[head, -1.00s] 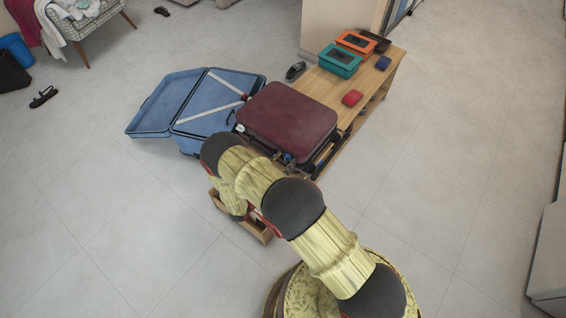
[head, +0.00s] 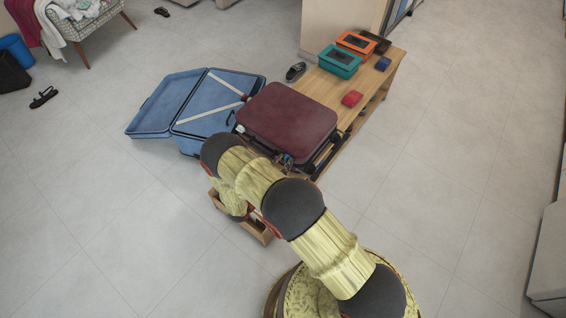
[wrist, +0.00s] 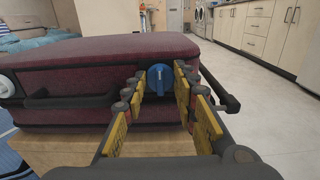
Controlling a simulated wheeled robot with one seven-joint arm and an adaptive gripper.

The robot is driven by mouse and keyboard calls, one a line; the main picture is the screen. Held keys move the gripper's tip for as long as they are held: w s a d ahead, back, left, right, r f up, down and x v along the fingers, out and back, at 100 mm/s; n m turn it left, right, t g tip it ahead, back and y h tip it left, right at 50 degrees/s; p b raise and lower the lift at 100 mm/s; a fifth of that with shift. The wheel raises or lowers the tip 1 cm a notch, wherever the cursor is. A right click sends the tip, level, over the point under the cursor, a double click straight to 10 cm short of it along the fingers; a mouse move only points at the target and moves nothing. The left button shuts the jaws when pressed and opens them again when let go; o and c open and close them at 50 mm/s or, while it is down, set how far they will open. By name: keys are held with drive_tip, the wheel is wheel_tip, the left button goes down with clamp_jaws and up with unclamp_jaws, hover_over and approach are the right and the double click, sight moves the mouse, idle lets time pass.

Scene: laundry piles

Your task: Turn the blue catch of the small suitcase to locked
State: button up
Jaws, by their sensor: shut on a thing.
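The small suitcase (head: 288,112) is maroon and shut, lying flat on the near end of the wooden bench. It fills much of the wrist view (wrist: 75,62), where its front side faces me with a dark handle. The blue catch (wrist: 160,74) is a round knob on that front side, with a raised grip that looks roughly upright. My gripper (wrist: 160,84) has its yellow-padded fingers on either side of the catch and is shut on it. In the head view my arm hides most of the gripper. Any lock marking is too small to read.
A large blue suitcase (head: 160,104) lies open on the floor at left. The bench (head: 320,88) also bears a teal box (head: 340,62), an orange box (head: 357,43) and a small red item (head: 352,98). A wooden crate (head: 251,228) stands below my arm. Floor at right is clear.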

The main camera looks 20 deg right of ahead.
drive_tip(key=m, duration=0.4)
drive_tip(key=shift+m+b, duration=0.3)
drive_tip(key=shift+m, duration=0.1)
drive_tip(key=m, duration=0.4)
drive_tip(key=shift+s+d+f+b, duration=0.1)
drive_tip(key=shift+s+b, duration=0.05)
drive_tip(key=shift+b, duration=0.2)
drive_tip(key=m, duration=0.5)
drive_tip(key=shift+f+m, duration=0.15)
drive_tip(key=shift+m, duration=1.95)
drive_tip(key=o, duration=1.1)
drive_tip(key=shift+o, duration=0.2)
drive_tip(key=v, duration=1.2)
